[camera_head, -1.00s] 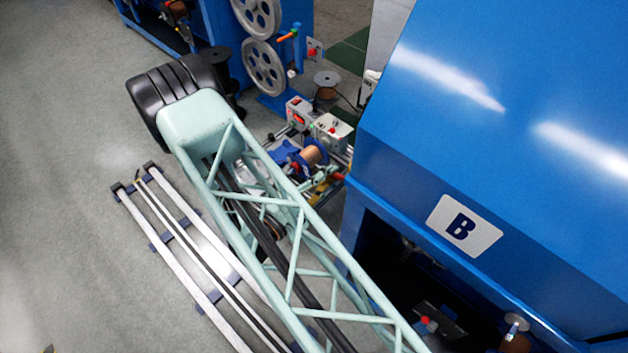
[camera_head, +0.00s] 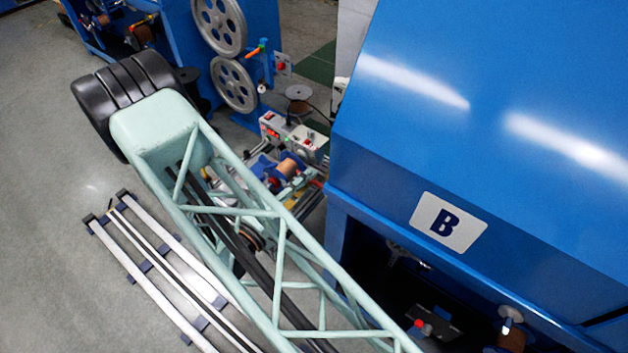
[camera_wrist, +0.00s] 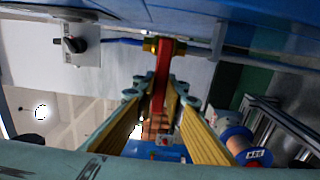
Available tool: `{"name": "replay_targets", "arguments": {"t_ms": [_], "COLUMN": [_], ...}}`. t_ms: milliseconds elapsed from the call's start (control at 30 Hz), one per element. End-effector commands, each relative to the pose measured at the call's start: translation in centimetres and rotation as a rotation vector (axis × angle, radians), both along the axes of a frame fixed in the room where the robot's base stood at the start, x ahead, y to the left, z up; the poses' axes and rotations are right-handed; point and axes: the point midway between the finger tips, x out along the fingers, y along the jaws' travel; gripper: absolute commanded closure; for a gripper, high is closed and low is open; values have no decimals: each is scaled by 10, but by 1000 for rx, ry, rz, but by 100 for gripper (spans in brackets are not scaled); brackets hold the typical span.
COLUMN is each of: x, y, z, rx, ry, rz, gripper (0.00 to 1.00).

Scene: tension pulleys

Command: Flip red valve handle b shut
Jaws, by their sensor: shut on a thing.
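The red valve handle (camera_wrist: 162,72) shows in the wrist view as a narrow red lever hanging down in the picture from a brass valve body (camera_wrist: 158,46). A blue hose joins the valve from the left and a grey pipe leaves it on the right. My gripper (camera_wrist: 159,86) is shut on the red handle, with one yellow-and-teal finger on each side of it. I see no letter on the handle. In the head view my green lattice arm hides the gripper, and I cannot make out the held handle there.
A grey switch box (camera_wrist: 75,44) with a black knob sits left of the valve. A copper wire spool (camera_wrist: 238,143) is at lower right. In the head view, a large blue machine (camera_head: 480,110) marked B fills the right side. Floor rails (camera_head: 150,265) lie left of my arm.

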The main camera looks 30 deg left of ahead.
Motion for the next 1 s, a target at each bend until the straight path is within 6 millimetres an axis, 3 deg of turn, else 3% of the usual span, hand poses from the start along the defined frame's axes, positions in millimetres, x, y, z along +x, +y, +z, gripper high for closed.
{"name": "replay_targets", "arguments": {"t_ms": [467, 500, 533, 1000], "x": [-3, -3, -3, -6], "y": [2, 2, 2, 3], "z": [1, 1, 1, 1], "rx": [17, 17, 17, 16], "ry": [-1, -1, -1, -2], "rz": [4, 4, 4, 5], "gripper": [100, 86, 84, 83]}}
